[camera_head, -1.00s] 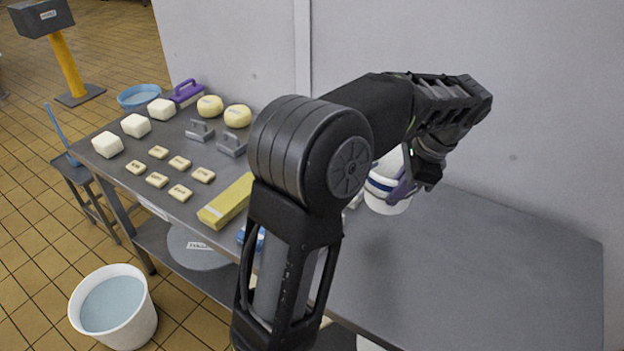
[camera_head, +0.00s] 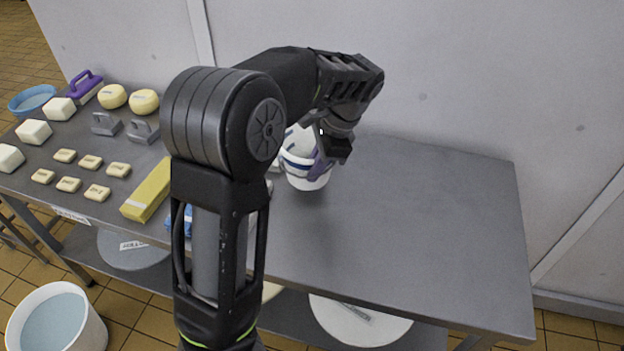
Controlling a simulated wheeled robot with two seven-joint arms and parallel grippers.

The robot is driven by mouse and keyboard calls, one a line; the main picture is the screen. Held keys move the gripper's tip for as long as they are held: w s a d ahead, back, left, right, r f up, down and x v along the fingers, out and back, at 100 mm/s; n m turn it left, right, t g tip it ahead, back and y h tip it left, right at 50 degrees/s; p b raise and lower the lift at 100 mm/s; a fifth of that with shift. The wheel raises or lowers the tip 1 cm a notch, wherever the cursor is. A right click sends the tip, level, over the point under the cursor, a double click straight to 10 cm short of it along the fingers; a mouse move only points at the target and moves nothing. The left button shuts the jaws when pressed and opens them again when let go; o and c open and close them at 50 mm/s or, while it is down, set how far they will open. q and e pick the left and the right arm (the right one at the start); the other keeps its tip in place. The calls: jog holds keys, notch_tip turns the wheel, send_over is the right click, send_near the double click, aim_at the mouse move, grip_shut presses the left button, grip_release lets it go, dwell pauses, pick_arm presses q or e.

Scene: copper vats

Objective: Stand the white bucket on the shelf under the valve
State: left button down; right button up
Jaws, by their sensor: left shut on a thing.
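A small white bucket (camera_head: 305,178) with dark blue bands is at the middle of the steel table, near its back, partly hidden by my arm. My left gripper (camera_head: 322,160) is shut on it from the right side, with a purple part against the wall of the bucket. I cannot tell whether the bucket touches the table top or hangs just above it. My right gripper is not in view. No valve shows in this view.
The steel table (camera_head: 420,230) is bare on its right half. Pale blocks, a yellow bar (camera_head: 147,190), metal tools and a purple-handled brush (camera_head: 85,86) lie on its left. A lower shelf holds round discs (camera_head: 360,322). A larger white tub (camera_head: 90,325) stands on the floor.

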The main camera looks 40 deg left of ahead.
pick_arm(q)
jog(key=shift+f, duration=1.85)
jog(key=shift+f, duration=0.1)
jog(key=c, duration=1.6)
grip_release()
jog(key=shift+o, duration=0.2)
jog(key=p+v, duration=0.3)
jog(key=v, duration=0.9)
